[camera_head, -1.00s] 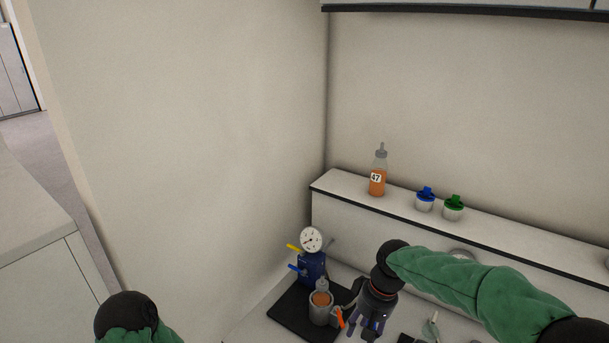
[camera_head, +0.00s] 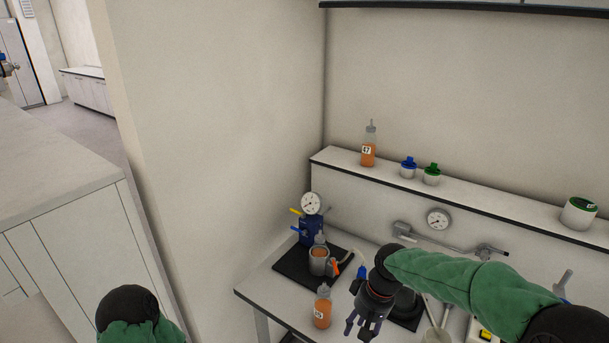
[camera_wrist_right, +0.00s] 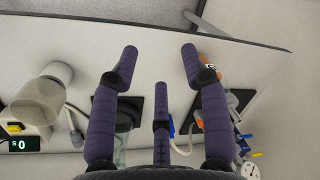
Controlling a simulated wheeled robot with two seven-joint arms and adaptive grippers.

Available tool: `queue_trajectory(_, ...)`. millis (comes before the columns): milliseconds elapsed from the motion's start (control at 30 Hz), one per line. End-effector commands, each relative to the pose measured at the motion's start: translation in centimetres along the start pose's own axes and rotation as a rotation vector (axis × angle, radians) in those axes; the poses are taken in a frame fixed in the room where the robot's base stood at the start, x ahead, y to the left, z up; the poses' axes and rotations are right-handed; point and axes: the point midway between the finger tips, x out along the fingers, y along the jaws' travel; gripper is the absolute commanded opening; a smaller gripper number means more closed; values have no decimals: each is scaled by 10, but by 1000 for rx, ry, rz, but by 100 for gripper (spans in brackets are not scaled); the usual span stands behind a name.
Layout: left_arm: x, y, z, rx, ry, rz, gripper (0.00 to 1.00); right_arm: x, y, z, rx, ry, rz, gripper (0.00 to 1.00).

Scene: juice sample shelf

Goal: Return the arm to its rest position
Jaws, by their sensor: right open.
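My right arm in its green sleeve comes in from the right in the head view. My right gripper (camera_head: 362,325) is open and empty over the front of the bench, fingers pointing down, right of an orange labelled bottle (camera_head: 322,312). In the right wrist view its purple fingers (camera_wrist_right: 160,50) are spread, with only bench between the tips. That bottle shows partly behind a finger there (camera_wrist_right: 207,61). Of my left arm only a dark joint and green sleeve show at the bottom left; its gripper is out of view.
On the bench (camera_head: 258,285) a metal cup (camera_head: 319,263) holding an orange bottle and a blue gauge device (camera_head: 311,231) stand on a black mat. The back ledge carries bottle 47 (camera_head: 368,155), blue-lidded (camera_head: 408,170) and green-lidded (camera_head: 432,177) jars. A wall is left.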

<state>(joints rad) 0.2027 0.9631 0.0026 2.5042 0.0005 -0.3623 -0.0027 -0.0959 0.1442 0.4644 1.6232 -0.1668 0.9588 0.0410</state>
Motion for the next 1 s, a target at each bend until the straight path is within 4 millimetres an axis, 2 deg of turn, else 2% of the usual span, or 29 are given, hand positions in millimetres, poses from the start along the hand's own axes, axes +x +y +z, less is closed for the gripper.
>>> queue_trajectory(33,3,-1,-1,0,2,0,40,13,1,2,4,-7,-5,46)
queue_trajectory(233,10,-3,-1,0,1,0,40,58,4,4,22,-3,-28,46)
queue_trajectory(367,16,-5,-1,0,0,0,40,98,6,11,42,0,-49,46)
queue_trajectory(467,22,-8,-1,0,1,0,40,136,8,20,63,2,-67,46)
queue_trajectory(533,27,-10,-2,0,1,0,40,170,9,30,86,5,-83,46)
queue_trajectory(700,43,-15,-2,0,1,0,40,258,12,71,163,13,-121,46)
queue_trajectory(800,52,-19,-2,0,0,0,40,302,12,101,214,23,-135,46)
queue_trajectory(900,60,-21,-3,0,0,0,40,337,12,131,265,32,-142,46)
queue_trajectory(1000,66,-24,-3,0,0,0,40,360,11,158,307,40,-142,46)
